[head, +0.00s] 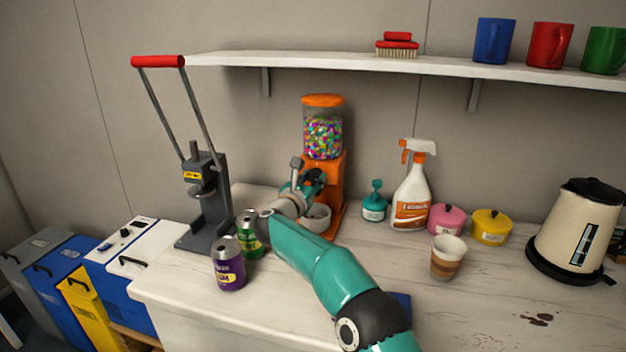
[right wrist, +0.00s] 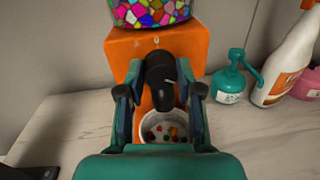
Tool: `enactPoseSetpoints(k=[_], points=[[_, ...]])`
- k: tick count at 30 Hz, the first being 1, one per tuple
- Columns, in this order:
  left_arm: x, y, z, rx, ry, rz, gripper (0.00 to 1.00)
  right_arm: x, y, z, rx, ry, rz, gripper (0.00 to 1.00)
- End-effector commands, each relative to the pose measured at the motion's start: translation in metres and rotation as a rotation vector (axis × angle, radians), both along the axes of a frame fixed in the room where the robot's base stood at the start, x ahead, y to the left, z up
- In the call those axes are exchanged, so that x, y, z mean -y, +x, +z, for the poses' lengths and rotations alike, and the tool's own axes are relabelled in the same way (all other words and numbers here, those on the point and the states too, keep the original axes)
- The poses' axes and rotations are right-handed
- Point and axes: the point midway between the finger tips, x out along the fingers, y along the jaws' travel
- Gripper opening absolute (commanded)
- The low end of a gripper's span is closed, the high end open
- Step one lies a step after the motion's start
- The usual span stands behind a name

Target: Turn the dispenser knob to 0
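The candy dispenser (head: 322,101) stands against the wall, with an orange base, an orange lid and a clear jar of colourful candy. In the right wrist view, its black knob (right wrist: 160,78) sticks out from the orange front, below a small pale 0 mark (right wrist: 156,42). A thin light line shows on the knob's right side. My right gripper (right wrist: 160,94) is around the knob, one finger on each side, with orange showing between fingers and knob. In the head view, the right gripper (head: 308,184) is at the dispenser's front and hides the knob. My left gripper is out of view.
A white bowl (right wrist: 180,132) with several candies sits under the knob. Two cans, purple (head: 229,268) and green (head: 249,241), stand left of my forearm. A grey press (head: 208,205) stands further left. A teal pump bottle (head: 374,207) and spray bottle (head: 412,195) stand right.

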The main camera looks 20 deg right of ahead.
Motion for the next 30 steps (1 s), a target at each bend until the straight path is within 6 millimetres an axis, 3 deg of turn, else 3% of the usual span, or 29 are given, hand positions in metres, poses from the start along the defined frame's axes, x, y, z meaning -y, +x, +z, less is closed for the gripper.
enactPoseSetpoints(k=[1,4,17,30], points=[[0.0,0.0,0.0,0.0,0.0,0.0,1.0,0.0,0.0,0.0,0.0,0.0,-0.001,0.14],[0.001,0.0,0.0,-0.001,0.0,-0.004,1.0,0.004,0.0,0.0,0.0,0.0,0.0,0.0],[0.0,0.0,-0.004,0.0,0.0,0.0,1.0,-0.001,0.0,-0.002,-0.054,-0.079,-0.001,0.0],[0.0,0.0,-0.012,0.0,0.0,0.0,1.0,-0.002,0.0,-0.003,-0.233,-0.34,-0.001,0.0]])
